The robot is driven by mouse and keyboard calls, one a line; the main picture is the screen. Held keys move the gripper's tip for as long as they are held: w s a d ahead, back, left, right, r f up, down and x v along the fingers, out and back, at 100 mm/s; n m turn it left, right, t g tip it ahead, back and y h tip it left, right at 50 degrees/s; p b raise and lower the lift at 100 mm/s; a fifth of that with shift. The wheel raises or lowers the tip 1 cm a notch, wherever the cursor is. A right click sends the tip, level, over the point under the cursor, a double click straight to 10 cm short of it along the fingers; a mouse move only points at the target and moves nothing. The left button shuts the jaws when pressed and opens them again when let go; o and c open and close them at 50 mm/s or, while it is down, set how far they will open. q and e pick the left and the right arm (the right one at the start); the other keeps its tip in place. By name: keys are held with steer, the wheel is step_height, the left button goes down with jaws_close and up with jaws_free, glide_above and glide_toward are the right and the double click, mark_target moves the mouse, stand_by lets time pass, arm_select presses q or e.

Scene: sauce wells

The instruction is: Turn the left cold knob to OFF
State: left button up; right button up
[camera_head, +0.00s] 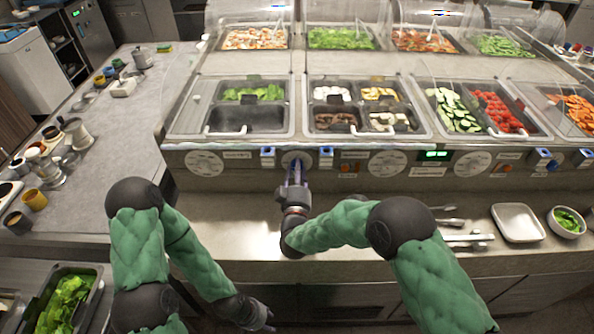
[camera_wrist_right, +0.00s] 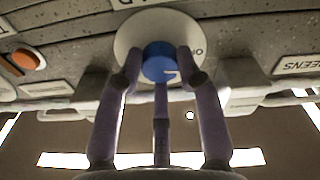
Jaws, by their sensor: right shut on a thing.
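The blue cold knob (camera_wrist_right: 160,62) sits on a round white dial plate (camera_wrist_right: 127,38) in the right wrist view. A white mark shows on its face toward the lower right. Partly hidden lettering shows on the plate's right side. My right gripper (camera_wrist_right: 160,75) has its fingers shut on the knob's sides. In the head view my right gripper (camera_head: 296,168) reaches the front panel at this dial (camera_head: 288,157), and the knob is mostly hidden behind the fingers. My left gripper (camera_head: 262,318) hangs low by the counter front, away from the panel; its fingers are unclear.
Other round dials (camera_head: 388,164) and a green display (camera_head: 433,155) line the panel. Food wells (camera_head: 250,118) lie behind it. A white tray (camera_head: 518,222), a bowl of greens (camera_head: 567,222) and utensils (camera_head: 468,238) are on the right counter. The counter left of my right gripper is clear.

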steer(key=shift+w+r+n, duration=0.15)
steer(key=shift+r+n, duration=0.4)
steer(key=shift+n, duration=0.65)
steer(key=o, duration=1.1)
steer(key=shift+a, duration=0.1)
steer(key=shift+c, duration=0.2)
steer(key=shift+o, duration=0.3)
steer(key=shift+f, duration=0.3)
steer(key=s+f, duration=0.1)
steer(key=s, duration=1.1)
steer(key=shift+f, duration=0.1)
